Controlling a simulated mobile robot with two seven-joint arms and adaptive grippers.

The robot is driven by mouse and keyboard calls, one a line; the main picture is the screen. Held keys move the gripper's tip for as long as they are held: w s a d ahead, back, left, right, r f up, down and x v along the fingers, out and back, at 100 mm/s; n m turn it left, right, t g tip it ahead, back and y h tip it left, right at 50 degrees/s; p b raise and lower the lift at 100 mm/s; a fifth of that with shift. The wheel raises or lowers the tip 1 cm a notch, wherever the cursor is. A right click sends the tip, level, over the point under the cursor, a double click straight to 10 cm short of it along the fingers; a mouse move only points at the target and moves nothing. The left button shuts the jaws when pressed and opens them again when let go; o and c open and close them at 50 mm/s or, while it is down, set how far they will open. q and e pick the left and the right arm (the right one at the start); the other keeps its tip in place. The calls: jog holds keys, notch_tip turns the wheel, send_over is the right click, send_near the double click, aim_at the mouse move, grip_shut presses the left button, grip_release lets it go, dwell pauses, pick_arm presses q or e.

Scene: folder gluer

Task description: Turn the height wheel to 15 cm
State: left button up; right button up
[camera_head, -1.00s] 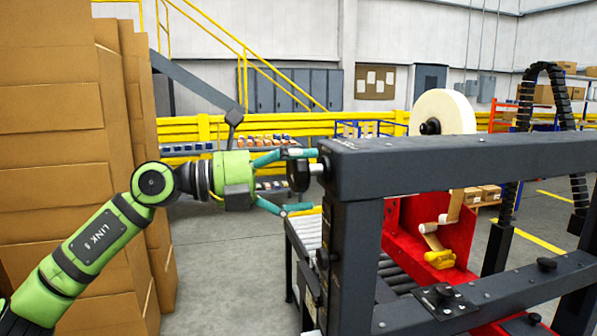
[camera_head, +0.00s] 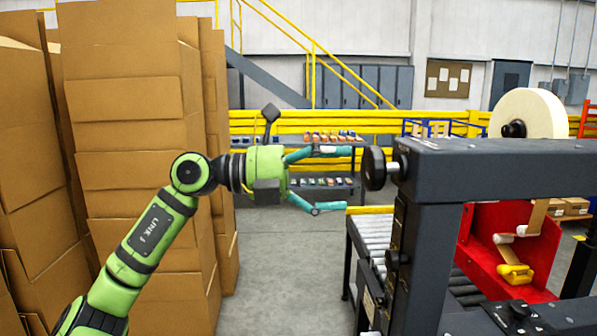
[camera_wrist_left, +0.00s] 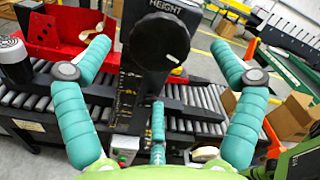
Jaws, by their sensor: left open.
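The height wheel (camera_head: 374,168) is a black disc on a short metal shaft at the left end of the machine's dark top beam. In the left wrist view the wheel (camera_wrist_left: 158,44) faces me below the "HEIGHT" label, with a short white mark at its lower right. My left gripper (camera_head: 346,180) is open and empty, its teal fingertips just short of the wheel on its left. In the left wrist view the gripper's (camera_wrist_left: 161,45) fingers spread on both sides of the wheel, with another finger below. The scale reading is too small to tell. My right gripper is out of view.
Stacked cardboard (camera_head: 135,120) stands close behind my left arm. A roller conveyor (camera_head: 372,240) runs below the wheel. The machine's dark upright (camera_head: 428,260), red panel (camera_head: 510,255) and white roll (camera_head: 527,115) are to the right. Floor between cardboard and conveyor is clear.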

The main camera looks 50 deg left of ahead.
pick_arm(q)
jog(key=v, duration=0.5)
jog(key=shift+s+a, duration=0.25)
